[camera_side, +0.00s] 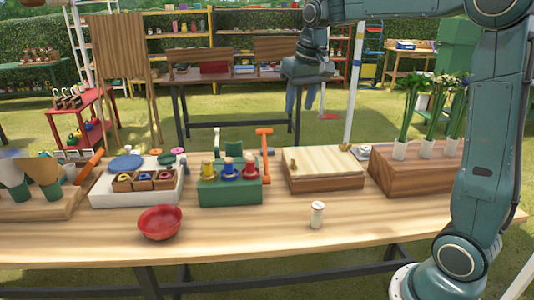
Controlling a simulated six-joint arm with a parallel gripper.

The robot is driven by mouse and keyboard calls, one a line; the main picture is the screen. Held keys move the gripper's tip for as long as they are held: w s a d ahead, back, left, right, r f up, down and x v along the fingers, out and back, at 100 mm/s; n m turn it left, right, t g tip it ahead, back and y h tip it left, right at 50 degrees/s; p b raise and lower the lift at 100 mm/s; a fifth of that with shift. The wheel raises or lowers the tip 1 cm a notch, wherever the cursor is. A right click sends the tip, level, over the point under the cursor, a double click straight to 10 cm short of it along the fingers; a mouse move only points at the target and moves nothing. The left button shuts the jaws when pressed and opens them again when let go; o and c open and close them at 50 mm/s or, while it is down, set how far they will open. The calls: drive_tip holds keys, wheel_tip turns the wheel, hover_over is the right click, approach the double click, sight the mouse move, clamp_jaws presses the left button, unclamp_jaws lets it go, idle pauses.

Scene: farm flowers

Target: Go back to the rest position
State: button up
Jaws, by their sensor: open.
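My gripper (301,98) hangs in the air above the far side of the wooden table (250,232), at the upper middle of the side view. Its fingers point down and stand apart, with nothing seen between them. It is clear of everything on the table. My arm reaches in from the right edge. Several flowers with long green stems (429,115) stand in white cups (425,148) on a brown wooden block (385,172) at the right, partly behind my arm.
A red bowl (160,222) and a small white jar (317,214) stand near the front. A green block (229,190) with coloured pegs, a white tray (105,190) and a wooden box (322,178) line the middle. A white pole (354,85) rises behind the table. The front middle is free.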

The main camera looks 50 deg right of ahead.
drive_tip(key=s+a+f+n+t, duration=0.1)
drive_tip(key=s+a, duration=0.4)
drive_tip(key=s, duration=0.6)
drive_tip(key=s+a+f+n+t, duration=0.2)
drive_tip(key=s+a, duration=0.4)
drive_tip(key=s, duration=0.6)
drive_tip(key=shift+a+f+n+y, duration=0.25)
drive_tip(key=shift+f+n+y, duration=0.15)
drive_tip(key=shift+f+n, duration=0.4)
